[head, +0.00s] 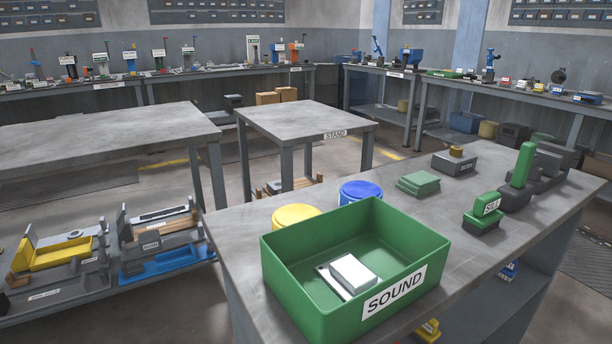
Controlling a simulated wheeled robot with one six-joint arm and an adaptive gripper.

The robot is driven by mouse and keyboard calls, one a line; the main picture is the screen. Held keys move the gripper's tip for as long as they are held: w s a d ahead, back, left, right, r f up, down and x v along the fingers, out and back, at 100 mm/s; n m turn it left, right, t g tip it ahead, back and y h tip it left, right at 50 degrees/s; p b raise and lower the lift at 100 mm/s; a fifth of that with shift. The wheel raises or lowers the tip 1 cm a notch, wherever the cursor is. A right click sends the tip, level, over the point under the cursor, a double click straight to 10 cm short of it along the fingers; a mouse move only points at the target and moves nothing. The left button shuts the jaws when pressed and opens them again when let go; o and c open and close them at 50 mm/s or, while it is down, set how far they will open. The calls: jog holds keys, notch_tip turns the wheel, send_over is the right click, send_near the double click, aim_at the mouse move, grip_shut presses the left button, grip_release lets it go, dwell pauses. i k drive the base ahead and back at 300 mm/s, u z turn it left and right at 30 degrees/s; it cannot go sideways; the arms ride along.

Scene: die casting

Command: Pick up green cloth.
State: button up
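A small folded green stack (418,184), which looks like the green cloth, lies flat on the grey workbench (480,255) in the head view. It sits behind the green bin and to the left of the grey block with a brass-coloured top. Nothing covers it. My gripper is not in view.
A green bin (285,292) labelled SOUND holds a white block (353,273). Yellow (296,214) and blue (361,190) round lids are behind it. A grey block (458,163), a green-topped SELL stamp (484,212) and a green-handled tool (522,166) stand right of the stack.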

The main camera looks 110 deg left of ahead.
aim_at(422, 182)
jog(key=u, duration=1.6)
jog(key=i, duration=1.45)
jog(key=u, duration=2.65)
